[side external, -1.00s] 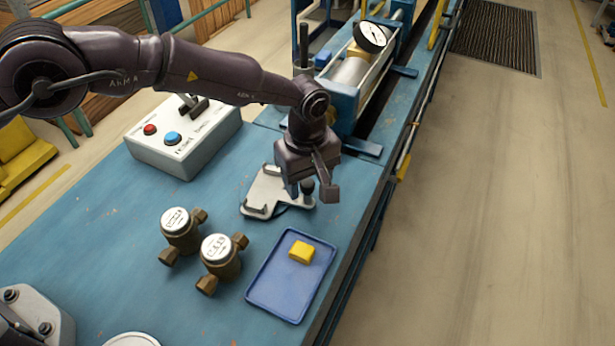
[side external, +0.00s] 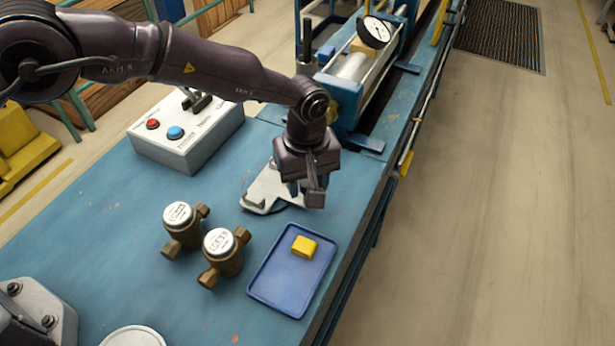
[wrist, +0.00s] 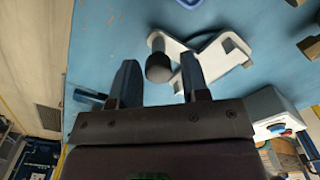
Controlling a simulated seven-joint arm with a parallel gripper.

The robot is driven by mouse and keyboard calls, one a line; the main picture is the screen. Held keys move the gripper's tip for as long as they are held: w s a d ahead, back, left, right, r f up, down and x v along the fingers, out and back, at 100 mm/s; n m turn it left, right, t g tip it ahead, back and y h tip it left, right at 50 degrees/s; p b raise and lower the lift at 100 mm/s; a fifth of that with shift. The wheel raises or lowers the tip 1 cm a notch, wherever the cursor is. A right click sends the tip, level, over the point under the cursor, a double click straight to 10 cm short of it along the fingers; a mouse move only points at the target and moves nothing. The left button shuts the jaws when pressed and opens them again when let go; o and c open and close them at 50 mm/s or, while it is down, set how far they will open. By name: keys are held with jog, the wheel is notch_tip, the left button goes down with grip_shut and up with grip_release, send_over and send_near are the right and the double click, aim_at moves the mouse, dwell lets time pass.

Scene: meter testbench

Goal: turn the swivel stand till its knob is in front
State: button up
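The swivel stand (side external: 264,190) is a light grey plate with raised brackets on a dark round base, on the blue bench. In the wrist view the stand (wrist: 218,60) shows beyond my fingers, with its black knob (wrist: 158,67) on the end nearest my gripper. My gripper (side external: 304,193) is low over the stand's right end and hides the knob in the side view. In the wrist view my gripper (wrist: 159,76) is open, one finger on each side of the knob, with gaps visible. I cannot tell whether the fingertips reach knob height.
A blue tray (side external: 265,286) with a yellow block (side external: 304,246) lies in front of the stand. Two brass meters (side external: 222,255) stand to its left. A control box (side external: 188,145) stands behind left, and a blue test rig (side external: 345,105) behind right. The bench's right edge is close.

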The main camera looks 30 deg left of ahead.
jog(key=shift+o, duration=0.8)
notch_tip(320, 180, up, 13)
dwell(0.4)
jog(key=s+a+r+m+t, duration=0.2)
jog(key=s+a+r, duration=0.3)
jog(key=s+a, duration=0.4)
jog(key=s+a+r+m+t, duration=0.1)
jog(key=s+a+r+m, duration=0.3)
jog(key=s+a, duration=0.5)
jog(key=s+a+r+m+t, duration=0.2)
jog(key=s+a+r, duration=0.5)
jog(key=s+a, duration=0.2)
jog(key=shift+a+r+m+t, duration=0.25)
jog(key=shift+a+m+t, duration=0.05)
jog(key=shift+a+m, duration=0.15)
